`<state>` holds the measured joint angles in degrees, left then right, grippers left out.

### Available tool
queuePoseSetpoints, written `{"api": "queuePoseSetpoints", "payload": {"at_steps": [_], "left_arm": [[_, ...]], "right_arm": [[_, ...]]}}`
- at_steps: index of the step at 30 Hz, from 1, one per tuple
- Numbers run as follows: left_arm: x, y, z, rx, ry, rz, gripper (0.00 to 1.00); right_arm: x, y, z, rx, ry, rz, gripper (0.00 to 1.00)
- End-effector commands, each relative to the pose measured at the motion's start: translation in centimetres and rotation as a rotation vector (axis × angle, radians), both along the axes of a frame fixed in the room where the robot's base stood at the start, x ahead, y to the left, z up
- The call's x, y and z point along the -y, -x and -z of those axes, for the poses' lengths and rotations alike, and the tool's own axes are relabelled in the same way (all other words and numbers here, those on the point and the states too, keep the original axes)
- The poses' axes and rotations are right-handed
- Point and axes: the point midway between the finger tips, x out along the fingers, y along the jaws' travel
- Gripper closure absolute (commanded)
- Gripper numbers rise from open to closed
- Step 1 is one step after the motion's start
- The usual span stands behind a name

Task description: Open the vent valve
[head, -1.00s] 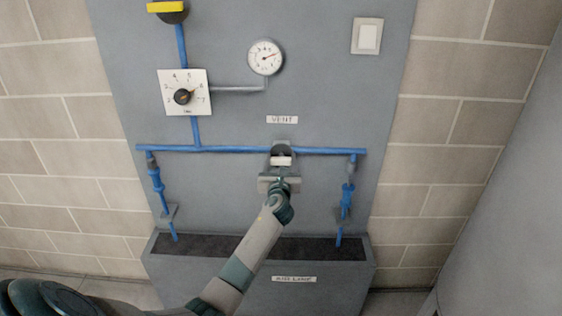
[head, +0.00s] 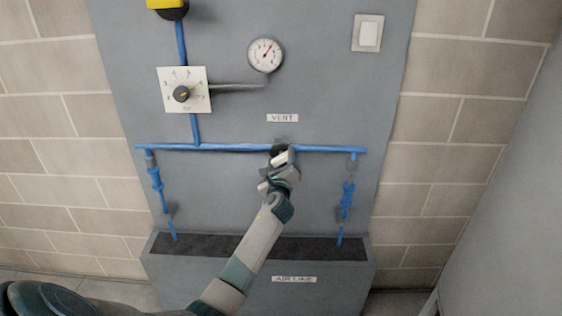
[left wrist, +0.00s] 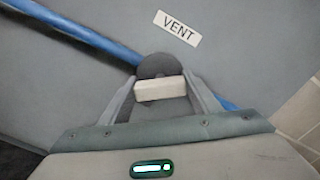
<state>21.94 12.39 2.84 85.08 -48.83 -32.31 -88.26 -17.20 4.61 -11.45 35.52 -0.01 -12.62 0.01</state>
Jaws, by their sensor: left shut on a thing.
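The vent valve (head: 279,149) sits on the blue pipe, below a white VENT label (head: 282,118). It has a dark round hub and a white bar handle (left wrist: 160,88). In the head view the handle is tilted and partly hidden by my left gripper (head: 279,166). In the left wrist view the handle lies between the two fingers of the left gripper (left wrist: 162,97), which is shut on it. The VENT label (left wrist: 177,28) looks tilted there, so the gripper and handle are rolled relative to the panel. My right gripper is not in view.
A round gauge (head: 265,54), a white dial plate (head: 198,77) with a dark knob, a yellow handle (head: 166,3) and a white switch (head: 367,33) are on the grey panel. Blue drop pipes run down either side to a dark trough (head: 210,245). A grey surface (head: 510,200) stands at right.

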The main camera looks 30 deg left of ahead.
Motion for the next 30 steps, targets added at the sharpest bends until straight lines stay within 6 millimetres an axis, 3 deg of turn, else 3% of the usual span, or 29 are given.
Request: {"api": "queuePoseSetpoints", "payload": {"at_steps": [21,30], "left_arm": [[0.0,0.1,0.4,0.352,0.577,0.000,0.66],[0.0,0.1,0.4,0.456,0.748,-0.002,0.66]], "right_arm": [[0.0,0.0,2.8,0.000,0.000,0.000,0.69],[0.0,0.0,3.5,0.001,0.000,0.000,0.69]]}}
